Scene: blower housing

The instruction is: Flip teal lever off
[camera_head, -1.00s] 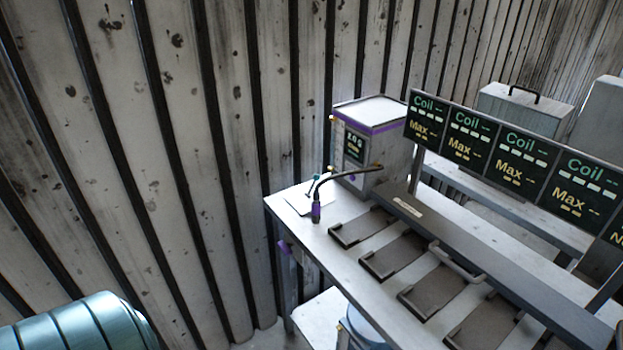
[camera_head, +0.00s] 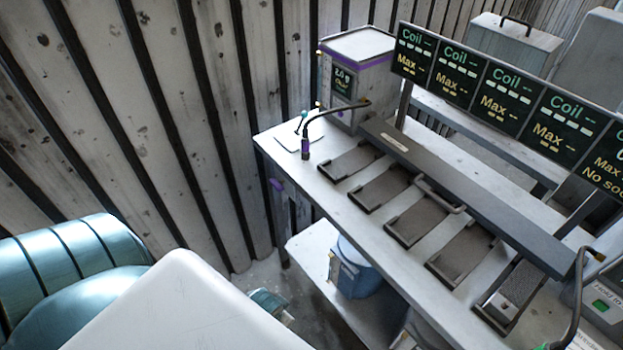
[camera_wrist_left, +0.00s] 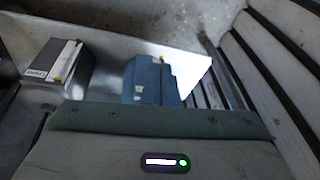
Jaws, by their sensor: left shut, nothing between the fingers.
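A small teal-tipped lever (camera_head: 302,118) stands on a pale plate at the far left corner of the workbench in the head view. It is small, and its exact setting cannot be told. My left gripper (camera_wrist_left: 160,120) fills the bottom of the left wrist view as a grey-green body with a light strip. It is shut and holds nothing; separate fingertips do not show. A white rounded arm part of mine (camera_head: 182,310) shows at the bottom of the head view, well short of the lever. My right gripper is out of view.
Dark trays (camera_head: 378,187) line the workbench (camera_head: 318,187). A blue container (camera_head: 352,275) sits on the lower shelf and shows in the wrist view (camera_wrist_left: 142,85).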

